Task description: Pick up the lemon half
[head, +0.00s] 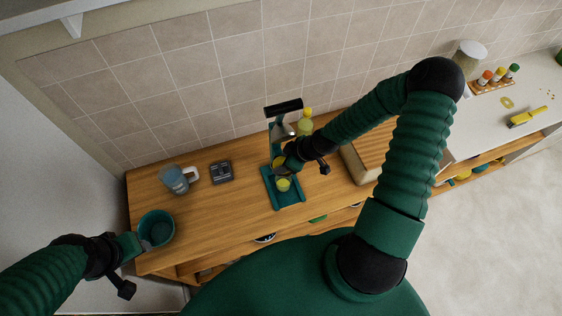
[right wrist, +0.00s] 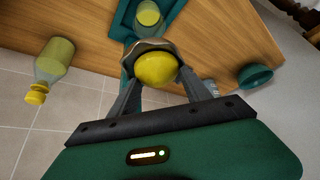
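The yellow lemon half (right wrist: 157,68) sits cut-side hidden in a metal cup on the teal juicer (head: 290,199). In the head view a yellow patch of the lemon half (head: 278,162) shows beside my right gripper (head: 280,160). In the right wrist view the two fingers of my right gripper (right wrist: 160,85) stand apart on either side of the lemon half. Whether they touch it is unclear. A glass with yellow content (head: 283,185) stands on the juicer's base. My left gripper (head: 135,244) is beside a teal bowl (head: 156,227); its fingers are not clear.
A yellow-capped bottle (head: 305,125) stands behind the juicer. A mug (head: 175,180) and a small dark device (head: 221,172) are to the left on the wooden counter (head: 235,215). A wooden box (head: 358,163) is at the right, partly behind my right arm. The tiled wall is close behind.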

